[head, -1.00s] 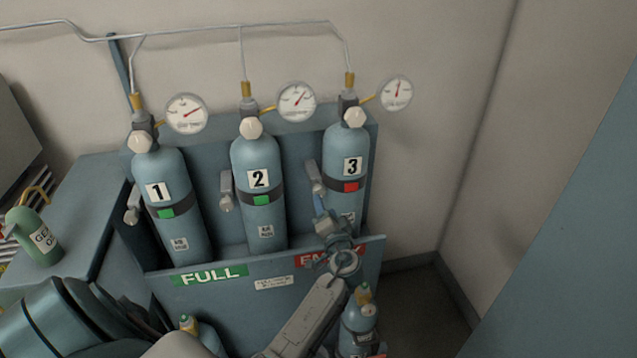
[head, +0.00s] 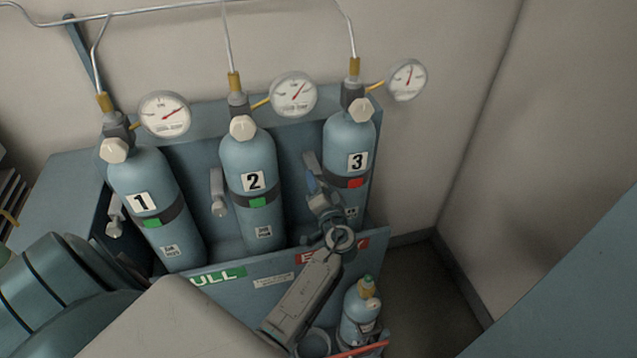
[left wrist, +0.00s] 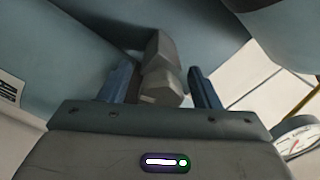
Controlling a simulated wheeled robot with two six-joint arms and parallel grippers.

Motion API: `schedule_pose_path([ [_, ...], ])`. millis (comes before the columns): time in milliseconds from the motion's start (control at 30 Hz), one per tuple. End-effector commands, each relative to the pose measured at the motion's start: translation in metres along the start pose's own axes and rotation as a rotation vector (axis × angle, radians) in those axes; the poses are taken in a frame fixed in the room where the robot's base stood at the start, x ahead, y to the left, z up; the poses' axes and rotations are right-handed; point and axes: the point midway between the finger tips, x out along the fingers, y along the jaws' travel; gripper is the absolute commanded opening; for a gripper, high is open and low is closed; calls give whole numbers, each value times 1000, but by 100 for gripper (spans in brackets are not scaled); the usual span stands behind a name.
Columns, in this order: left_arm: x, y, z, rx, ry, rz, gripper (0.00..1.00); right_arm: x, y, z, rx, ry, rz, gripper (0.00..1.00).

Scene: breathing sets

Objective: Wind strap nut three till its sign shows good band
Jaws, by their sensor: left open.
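Cylinder 3 (head: 347,137) stands at the right end of the rack with a dark strap (head: 335,178) around it. The small sign (head: 356,183) on that strap shows red. Its grey strap nut (head: 311,160) sticks out at the strap's left side. My left gripper (head: 313,183) is at this nut, and its arm partly hides the cylinder's lower part. In the left wrist view the open fingers (left wrist: 163,88) stand on either side of the grey nut (left wrist: 162,78). I cannot tell whether they touch it. My right gripper is not in view.
Cylinder 1 (head: 150,180) and cylinder 2 (head: 250,155) stand to the left with green strap signs. Gauges and thin pipes are above. The rack's front panel (head: 235,291) crosses below, and a small cylinder (head: 359,315) stands in front. Floor at the right is clear.

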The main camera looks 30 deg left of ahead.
Motion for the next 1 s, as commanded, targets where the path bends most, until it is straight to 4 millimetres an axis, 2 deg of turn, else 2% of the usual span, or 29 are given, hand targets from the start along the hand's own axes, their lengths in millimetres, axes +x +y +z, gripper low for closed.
schedule_pose_path([
  [33,0,0,0,0,0,0,57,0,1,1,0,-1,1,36],
  [267,0,0,0,0,0,0,12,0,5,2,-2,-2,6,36],
  [467,0,1,0,35,0,0,12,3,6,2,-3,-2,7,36],
  [800,0,0,0,310,1,-1,12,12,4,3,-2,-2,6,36],
  [1000,0,-1,-1,368,1,-1,12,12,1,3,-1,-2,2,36],
])
